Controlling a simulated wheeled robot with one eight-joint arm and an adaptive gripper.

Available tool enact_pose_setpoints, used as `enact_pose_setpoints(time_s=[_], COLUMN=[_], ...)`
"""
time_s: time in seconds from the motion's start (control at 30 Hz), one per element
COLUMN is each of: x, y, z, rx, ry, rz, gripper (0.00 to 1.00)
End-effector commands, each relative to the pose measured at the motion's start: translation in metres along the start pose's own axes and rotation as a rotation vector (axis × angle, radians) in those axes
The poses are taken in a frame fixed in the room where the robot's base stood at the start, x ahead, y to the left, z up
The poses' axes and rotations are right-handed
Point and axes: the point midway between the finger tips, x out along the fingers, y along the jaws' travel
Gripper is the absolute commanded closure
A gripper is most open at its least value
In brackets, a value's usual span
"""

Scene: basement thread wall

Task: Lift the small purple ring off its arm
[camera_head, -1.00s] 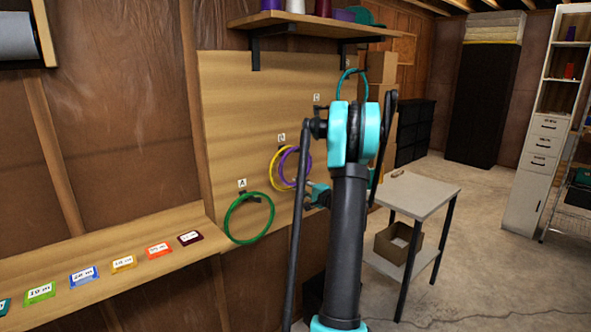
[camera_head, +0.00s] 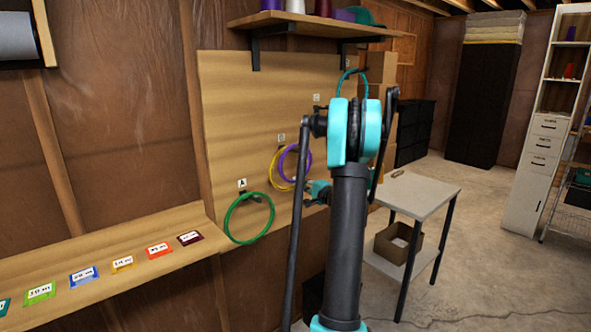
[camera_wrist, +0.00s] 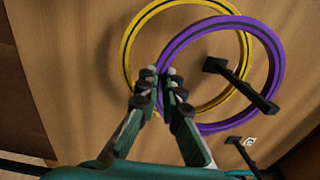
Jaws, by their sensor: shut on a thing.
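The purple ring (camera_wrist: 277,65) is a thin hoop, gripped at its left edge in the wrist view. My gripper (camera_wrist: 164,86) is shut on it. A dark arm (camera_wrist: 232,78) with a crossbar shows within the purple ring's outline, and the crossbar meets the ring's edge. I cannot tell whether the ring is still around the arm. A yellow ring (camera_wrist: 128,50) hangs behind, overlapping the purple one. In the head view, the purple ring (camera_head: 308,170) is in front of the wooden board, and my gripper is partly hidden by my arm.
A green ring (camera_head: 229,222) hangs below label A (camera_head: 242,184) on the board (camera_head: 235,110). A shelf (camera_head: 310,25) with spools is above. A ledge (camera_head: 180,262) with colored labels runs at lower left. A grey table (camera_head: 421,194) stands at right.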

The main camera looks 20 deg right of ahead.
Motion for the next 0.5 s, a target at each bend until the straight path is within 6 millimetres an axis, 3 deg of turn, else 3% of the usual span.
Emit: enact_pose_setpoints(time_s=[0.33,0.5], x=[-0.001,-0.018], y=[-0.003,-0.005], z=[0.0,-0.001], rx=[0.0,0.0], ry=[0.0,0.003], rz=[0.0,0.0], gripper=[1.0,1.0])
